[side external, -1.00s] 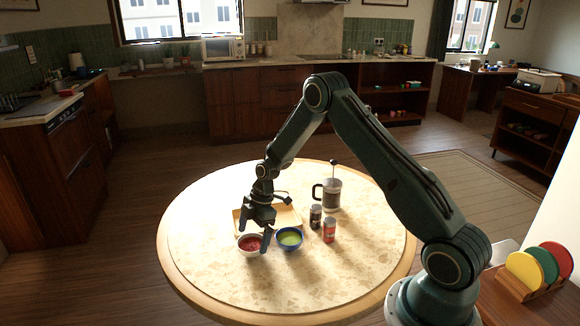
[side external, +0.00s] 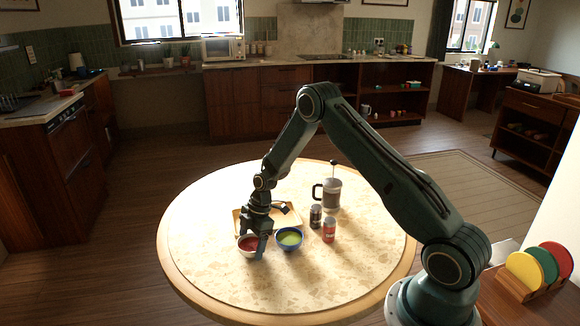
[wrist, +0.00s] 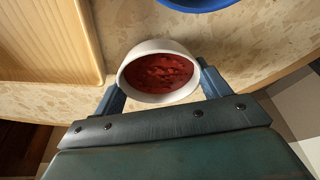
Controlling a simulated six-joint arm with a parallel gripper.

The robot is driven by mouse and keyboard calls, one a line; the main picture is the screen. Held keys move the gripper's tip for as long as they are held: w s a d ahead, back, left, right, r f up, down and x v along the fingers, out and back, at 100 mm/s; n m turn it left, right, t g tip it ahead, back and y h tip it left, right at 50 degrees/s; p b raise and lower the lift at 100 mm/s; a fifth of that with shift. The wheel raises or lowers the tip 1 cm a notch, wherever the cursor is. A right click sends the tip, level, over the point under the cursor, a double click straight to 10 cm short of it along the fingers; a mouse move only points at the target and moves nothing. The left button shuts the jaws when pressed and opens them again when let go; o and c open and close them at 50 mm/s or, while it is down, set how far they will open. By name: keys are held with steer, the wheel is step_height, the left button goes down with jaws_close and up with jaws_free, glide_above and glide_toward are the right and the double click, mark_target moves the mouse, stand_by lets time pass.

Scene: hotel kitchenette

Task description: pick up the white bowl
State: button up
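The white bowl (side external: 248,253) stands on the round table, with red contents inside. It fills the middle of the wrist view (wrist: 160,97). My gripper (side external: 253,247) is down at the bowl, its two fingers on opposite sides of it. In the wrist view my gripper (wrist: 160,88) has one finger left and one finger right of the bowl, spread about as wide as the bowl. Both fingers look very close to its wall; I cannot tell whether they touch it. The fingertips are partly hidden by the bowl.
A blue bowl (side external: 289,239) with green contents stands just right of the white bowl. A wooden tray (side external: 286,218) lies behind. A dark shaker (side external: 316,216), a red can (side external: 329,230) and a French press (side external: 329,195) stand farther right. The table's front is clear.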

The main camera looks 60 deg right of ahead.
mark_target(251, 245)
steer(key=c, duration=0.5)
steer(key=shift+o, duration=0.2)
steer(key=shift+r, duration=0.1)
step_height(251, 245, up, 20)
stand_by(0.4)
stand_by(0.4)
